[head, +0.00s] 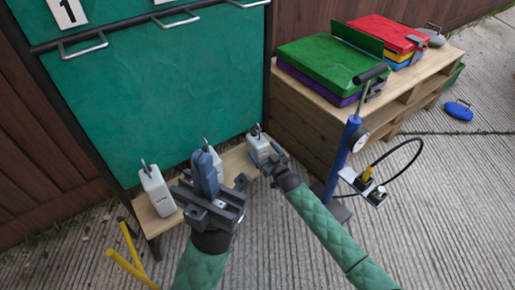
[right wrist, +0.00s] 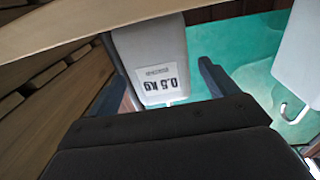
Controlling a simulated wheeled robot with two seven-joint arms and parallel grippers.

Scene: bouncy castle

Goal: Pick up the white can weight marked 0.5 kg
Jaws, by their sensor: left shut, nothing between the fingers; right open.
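The white can weight marked 0.5 kg (right wrist: 152,50) appears upside down in the right wrist view, its label facing the camera. It stands between the two dark fingers of my open right gripper (head: 271,164), with a visible gap on the right side. In the head view this weight (head: 257,146) stands at the right end of a small wooden bench, partly covered by my right gripper. My left gripper (head: 204,171) is shut and empty, above the bench. It partly hides a second white weight (head: 216,160). A third white weight (head: 157,192) stands at the bench's left end.
The wooden bench (head: 235,162) stands before a green board (head: 165,95). A pallet stand (head: 305,105) with green and red folded pieces is at the right. A blue hand pump (head: 347,150) with a hose stands close to my right arm. Yellow bars (head: 130,265) are at lower left.

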